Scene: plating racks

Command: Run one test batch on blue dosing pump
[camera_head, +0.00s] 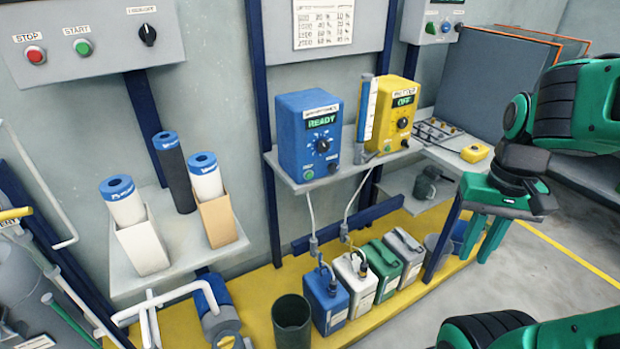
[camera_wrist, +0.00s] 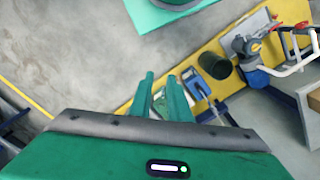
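The blue dosing pump (camera_head: 291,143) stands on a grey wall shelf in the head view. Its green display (camera_head: 322,121) reads READY. Below the display are a round dial (camera_head: 323,146), small buttons and a green button (camera_head: 309,175). My gripper (camera_head: 481,243) is at the right of the head view, well away from the pump, with its fingers pointing down. The fingers are apart with nothing between them. They also show in the wrist view (camera_wrist: 161,76), above the floor and the yellow platform. The pump is not visible in the wrist view.
A yellow pump (camera_head: 402,108) reading OFF and a clear graduated column (camera_head: 367,108) stand beside the blue pump. Tubes run down to canisters, including a blue one (camera_head: 325,299), on the yellow platform. A dark bin (camera_head: 291,324) stands nearby. A START/STOP panel (camera_head: 92,40) hangs left.

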